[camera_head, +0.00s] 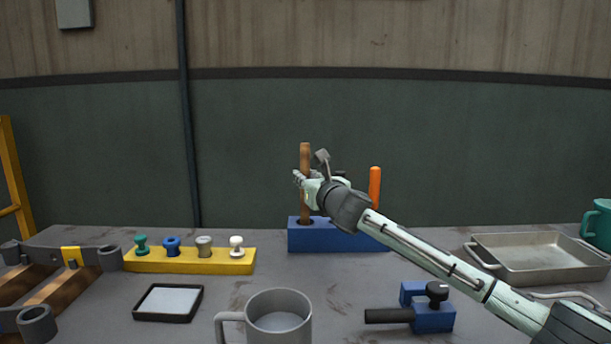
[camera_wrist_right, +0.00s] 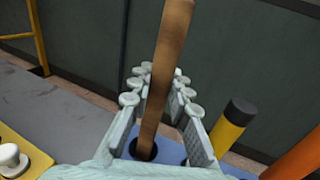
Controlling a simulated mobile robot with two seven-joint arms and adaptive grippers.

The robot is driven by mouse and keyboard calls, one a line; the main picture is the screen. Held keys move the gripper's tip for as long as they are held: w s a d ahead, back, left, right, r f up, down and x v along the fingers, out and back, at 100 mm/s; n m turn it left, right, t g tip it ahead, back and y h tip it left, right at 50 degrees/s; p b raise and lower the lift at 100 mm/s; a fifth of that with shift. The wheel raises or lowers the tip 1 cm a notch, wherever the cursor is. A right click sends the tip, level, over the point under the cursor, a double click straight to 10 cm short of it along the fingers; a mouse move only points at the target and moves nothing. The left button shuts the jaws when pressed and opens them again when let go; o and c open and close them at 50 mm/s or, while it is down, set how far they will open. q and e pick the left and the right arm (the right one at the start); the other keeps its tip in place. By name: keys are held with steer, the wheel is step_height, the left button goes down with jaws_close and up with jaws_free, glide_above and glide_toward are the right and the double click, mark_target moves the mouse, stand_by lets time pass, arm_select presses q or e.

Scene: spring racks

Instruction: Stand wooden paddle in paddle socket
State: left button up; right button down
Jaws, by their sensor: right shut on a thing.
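The wooden paddle (camera_head: 305,155) is a brown, upright stick at the blue block (camera_head: 306,240) in the middle of the table's back. My right gripper (camera_head: 306,178) is shut around its middle, and the paddle also shows between the fingers in the right wrist view (camera_wrist_right: 167,60). The paddle's lower end is at a dark round hole (camera_wrist_right: 143,149) in the block's left part and appears to enter it; how deep it sits is hidden. My left gripper is not in view.
An orange handle (camera_head: 375,187) and a yellow, black-capped handle (camera_wrist_right: 231,127) stand to the paddle's right. A yellow rack with several knobs (camera_head: 188,265) is at left. A grey mug (camera_head: 279,325), blue clamp (camera_head: 433,318) and metal tray (camera_head: 540,275) lie around.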

stand_by(0.4)
steer(key=shift+f+b, duration=0.65)
steer(key=shift+f, duration=0.7)
steer(key=c, duration=1.3)
jaws_free()
steer(key=shift+c, duration=0.2)
